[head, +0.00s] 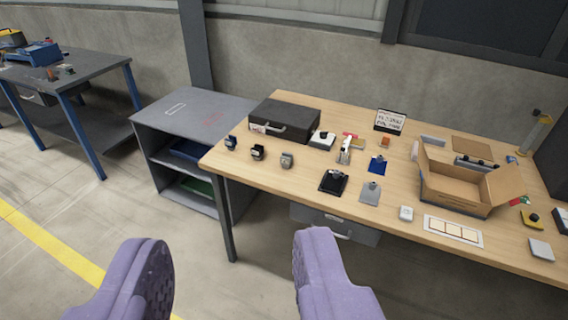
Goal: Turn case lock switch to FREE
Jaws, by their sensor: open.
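A dark flat case (290,112) lies closed at the back left of the wooden table. A pale handle (267,128) shows on its front side. I cannot make out a lock switch or its setting at this size. My gripper (230,245) shows as two purple fingers at the bottom of the head view, wide apart with nothing between them. It is in front of the table, well short of the case and apart from it.
The wooden table (395,208) holds several small devices, including a black one (258,152) near the case, and an open cardboard box (455,190). A grey shelf unit (190,110) stands left of it. A blue-legged bench (90,75) is farther left. Floor between is clear.

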